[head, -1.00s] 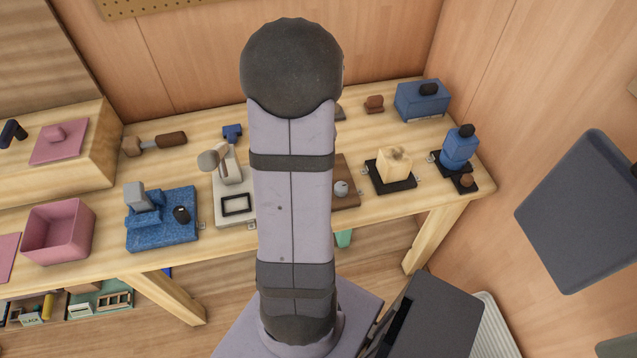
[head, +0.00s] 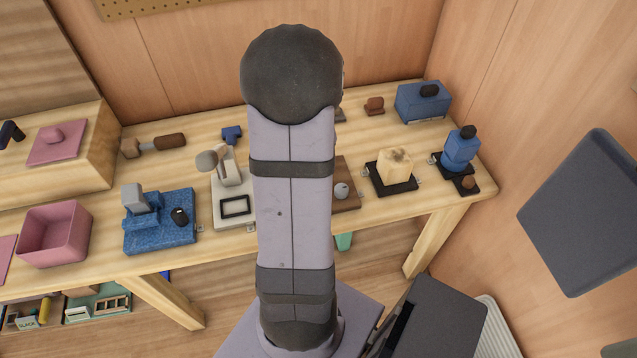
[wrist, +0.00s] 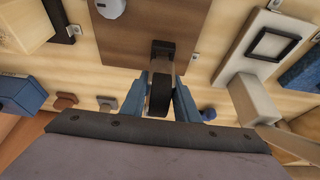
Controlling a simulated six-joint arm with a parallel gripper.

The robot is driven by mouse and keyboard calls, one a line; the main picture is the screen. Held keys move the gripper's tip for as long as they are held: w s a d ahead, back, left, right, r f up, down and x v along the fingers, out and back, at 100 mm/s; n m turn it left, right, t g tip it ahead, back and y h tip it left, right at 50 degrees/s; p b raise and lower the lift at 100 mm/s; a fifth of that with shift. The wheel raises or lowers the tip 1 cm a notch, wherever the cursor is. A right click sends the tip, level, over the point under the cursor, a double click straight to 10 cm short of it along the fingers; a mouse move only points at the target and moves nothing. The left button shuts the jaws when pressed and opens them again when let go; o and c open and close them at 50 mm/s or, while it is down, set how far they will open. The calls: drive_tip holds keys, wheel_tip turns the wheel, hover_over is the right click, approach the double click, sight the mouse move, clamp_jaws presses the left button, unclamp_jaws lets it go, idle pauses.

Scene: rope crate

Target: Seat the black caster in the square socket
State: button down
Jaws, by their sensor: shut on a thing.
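In the wrist view my gripper (wrist: 160,92) is shut on a dark, wheel-like piece, the black caster (wrist: 160,97), held between two blue fingers. Beyond the fingertips lies a brown board (wrist: 140,30) with a dark square piece (wrist: 162,49) at its near edge; I cannot tell whether this is the socket or whether the caster touches it. A black square frame (wrist: 272,44) on a pale plate is to the right; it also shows in the head view (head: 236,206). In the head view my arm hides the gripper, the caster and much of the brown board (head: 347,178).
A pale block on a black base (head: 395,170) and a blue bottle-like object (head: 460,150) stand right of the board. A blue fixture (head: 160,225) and a pink box (head: 55,235) stand left. Bare wood shows between the fixtures.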

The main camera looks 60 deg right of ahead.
drive_tip(key=shift+f+b, duration=1.55)
drive_tip(key=shift+b, duration=0.1)
idle(1.4)
drive_tip(key=c, duration=1.3)
unclamp_jaws()
drive_tip(key=v, duration=0.7)
drive_tip(key=shift+r, duration=0.15)
